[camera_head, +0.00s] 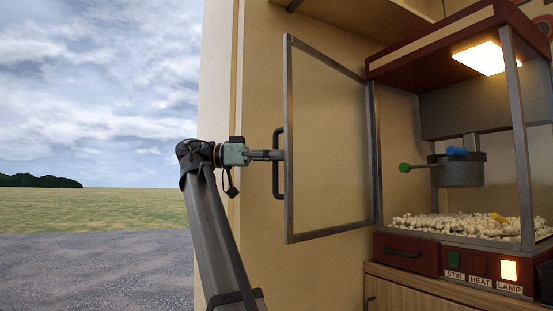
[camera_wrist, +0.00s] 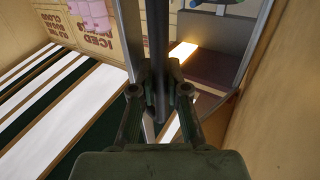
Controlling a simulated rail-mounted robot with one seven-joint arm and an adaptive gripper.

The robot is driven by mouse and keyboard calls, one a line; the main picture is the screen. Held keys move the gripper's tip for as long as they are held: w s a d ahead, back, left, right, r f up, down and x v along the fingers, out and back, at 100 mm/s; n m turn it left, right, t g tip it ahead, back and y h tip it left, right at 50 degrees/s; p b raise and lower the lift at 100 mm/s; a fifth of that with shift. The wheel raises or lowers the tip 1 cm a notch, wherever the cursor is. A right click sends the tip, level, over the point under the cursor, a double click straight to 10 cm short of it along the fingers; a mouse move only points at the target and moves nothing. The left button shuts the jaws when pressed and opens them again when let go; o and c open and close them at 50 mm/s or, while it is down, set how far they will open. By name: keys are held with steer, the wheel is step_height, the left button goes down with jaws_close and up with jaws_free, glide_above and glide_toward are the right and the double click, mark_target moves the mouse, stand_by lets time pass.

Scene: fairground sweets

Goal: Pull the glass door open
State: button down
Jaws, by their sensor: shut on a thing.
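The glass door (camera_head: 330,140) of the popcorn machine stands swung out to the left of its cabinet, hinged at the right edge of its metal frame. Its dark upright handle (camera_head: 277,180) is on the outer edge. My gripper (camera_head: 279,155) reaches in from the left and is shut on the handle. In the wrist view my gripper (camera_wrist: 160,93) has a finger on each side of the dark handle bar (camera_wrist: 158,45). The exact contact of the fingertips is small and partly hidden.
The popcorn machine (camera_head: 390,243) holds loose popcorn (camera_head: 450,225) and a hanging kettle (camera_head: 462,170) with a green-knobbed and a blue-knobbed handle. Its lamp switch (camera_head: 508,270) glows. A cream wall (camera_head: 258,80) stands close behind the door. Open ground lies to the left.

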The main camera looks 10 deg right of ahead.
steer(key=c, duration=1.2)
jaws_free()
steer(key=shift+o, duration=0.2)
steer(key=shift+s+d+r+p, duration=0.1)
steer(key=shift+s+r+p, duration=0.05)
steer(key=shift+p, duration=0.5)
